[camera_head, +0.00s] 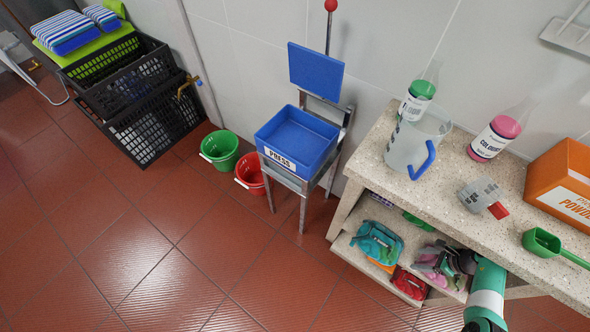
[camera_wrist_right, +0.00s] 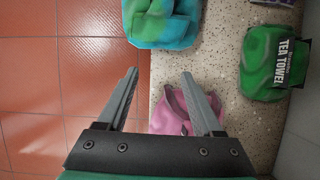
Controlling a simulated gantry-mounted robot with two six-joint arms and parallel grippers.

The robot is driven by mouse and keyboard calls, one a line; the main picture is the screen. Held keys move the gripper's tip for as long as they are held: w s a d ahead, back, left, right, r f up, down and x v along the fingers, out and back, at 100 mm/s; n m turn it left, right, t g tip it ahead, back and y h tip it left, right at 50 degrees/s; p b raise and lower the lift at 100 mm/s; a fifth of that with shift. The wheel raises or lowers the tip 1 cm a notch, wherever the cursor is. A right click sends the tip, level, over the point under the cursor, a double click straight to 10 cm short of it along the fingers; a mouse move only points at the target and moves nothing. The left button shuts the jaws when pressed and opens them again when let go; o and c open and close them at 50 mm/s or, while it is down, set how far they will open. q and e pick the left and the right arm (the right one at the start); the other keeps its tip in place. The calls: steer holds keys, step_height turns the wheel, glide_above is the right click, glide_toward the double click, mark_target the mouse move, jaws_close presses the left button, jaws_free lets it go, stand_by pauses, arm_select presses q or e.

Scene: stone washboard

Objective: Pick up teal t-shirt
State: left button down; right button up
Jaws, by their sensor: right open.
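The teal t-shirt (camera_head: 377,242) is a crumpled blue-green bundle on the lower shelf under the stone counter. It also shows at the top of the right wrist view (camera_wrist_right: 160,22), just beyond my fingertips. My right gripper (camera_head: 440,260) is over the same shelf, to the right of the t-shirt in the head view. In the wrist view its two fingers (camera_wrist_right: 160,73) are apart with nothing held between them. A pink cloth (camera_wrist_right: 168,115) lies below and between the fingers. My left gripper is not in view.
A red cloth (camera_head: 409,284) lies at the shelf's front, and a green tea towel bundle (camera_wrist_right: 273,65) lies toward its back. The stone counter (camera_head: 450,190) overhangs the shelf, with a jug (camera_head: 415,140) and bottles on top. The tiled floor in front is clear.

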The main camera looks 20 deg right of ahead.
mark_target(389, 240)
steer(key=shift+s+d, duration=0.1)
steer(key=shift+d, duration=0.2)
steer(key=shift+s+a+f, duration=0.15)
steer(key=shift+s+a, duration=0.05)
steer(key=shift+a, duration=0.25)
steer(key=w+a, duration=0.1)
steer(key=w, duration=0.1)
steer(key=w+a+b, duration=0.1)
steer(key=w, duration=0.1)
steer(key=w+a, duration=0.1)
steer(key=w, duration=0.1)
steer(key=shift+w+a+b, duration=0.15)
steer(key=shift+a+b, duration=0.1)
steer(key=shift+b, duration=0.15)
steer(key=shift+w, duration=0.25)
steer(key=w+a+b, duration=0.1)
steer(key=w, duration=0.1)
steer(key=w+a+b, duration=0.1)
steer(key=w, duration=0.1)
steer(key=shift+a+f+b, duration=0.3)
steer(key=shift+b, duration=0.05)
steer(key=shift+f+b, duration=0.3)
steer(key=shift+b, duration=0.05)
steer(key=shift+s+r, duration=0.1)
jaws_close()
